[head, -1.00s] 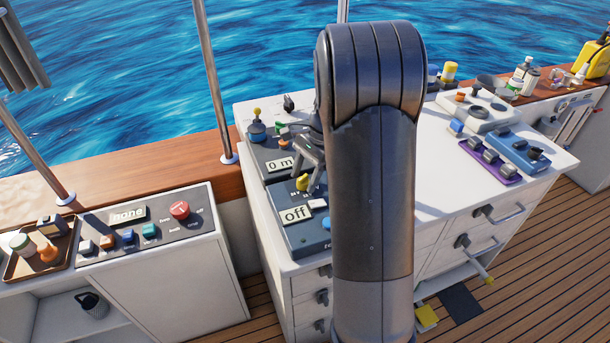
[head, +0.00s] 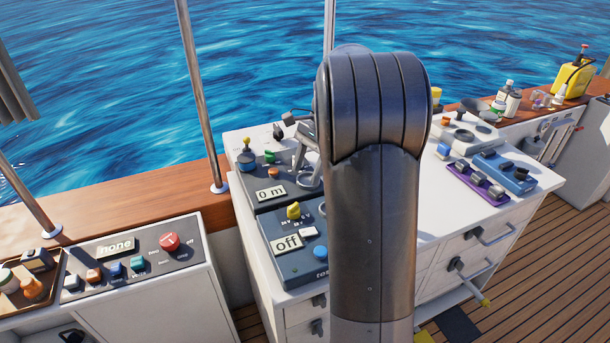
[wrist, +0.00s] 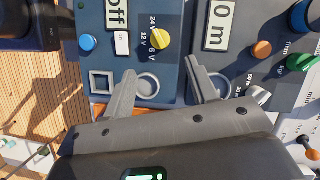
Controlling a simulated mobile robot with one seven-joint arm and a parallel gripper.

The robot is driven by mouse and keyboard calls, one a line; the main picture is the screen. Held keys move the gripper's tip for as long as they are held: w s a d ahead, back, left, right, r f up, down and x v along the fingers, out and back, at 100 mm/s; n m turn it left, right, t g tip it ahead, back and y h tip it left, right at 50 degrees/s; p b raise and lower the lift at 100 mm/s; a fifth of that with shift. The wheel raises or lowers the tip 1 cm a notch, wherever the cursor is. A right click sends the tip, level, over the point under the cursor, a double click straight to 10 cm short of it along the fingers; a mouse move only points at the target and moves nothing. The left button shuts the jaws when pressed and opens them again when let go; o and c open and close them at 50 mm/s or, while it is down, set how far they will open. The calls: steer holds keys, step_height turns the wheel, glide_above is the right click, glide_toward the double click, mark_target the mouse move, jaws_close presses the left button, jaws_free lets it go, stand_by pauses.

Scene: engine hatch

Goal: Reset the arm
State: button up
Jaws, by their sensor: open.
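My gripper (head: 306,168) is partly hidden behind my own arm in the head view. In the wrist view the two fingers of my gripper (wrist: 161,76) are apart with nothing between them. They are over two dark control panels. One panel (head: 290,268) has a yellow knob (head: 293,211), a blue button (head: 320,253) and an "off" display (head: 287,243). The other panel (head: 255,178) has a "0 m" display (head: 270,193) and orange and green knobs. In the wrist view the yellow knob (wrist: 160,38) lies beyond the fingertips, apart from them.
The panels sit on a white cabinet (head: 430,222) with drawers, one with its handle sticking out. A left console (head: 135,252) has a red button (head: 169,242) and a "none" display. A metal post (head: 200,100) rises behind. Bottles and a yellow container (head: 573,80) stand at the far right.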

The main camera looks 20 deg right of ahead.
stand_by(0.4)
steer(key=s+a+r+n+t+h, duration=0.1)
steer(key=s+a+r+n, duration=0.3)
steer(key=s, duration=0.2)
steer(key=s+a+r+n+t+h, duration=0.1)
steer(key=s+a+r+n+t, duration=0.2)
steer(key=s, duration=0.4)
steer(key=s+a+f+n+t+h, duration=0.1)
steer(key=s+a+n, duration=0.4)
steer(key=s, duration=0.7)
steer(key=n+t+h, duration=0.1)
steer(key=n, duration=0.1)
steer(key=shift+s+n+t, duration=0.2)
steer(key=shift+n+t, duration=0.1)
steer(key=shift+t, duration=0.1)
stand_by(1.2)
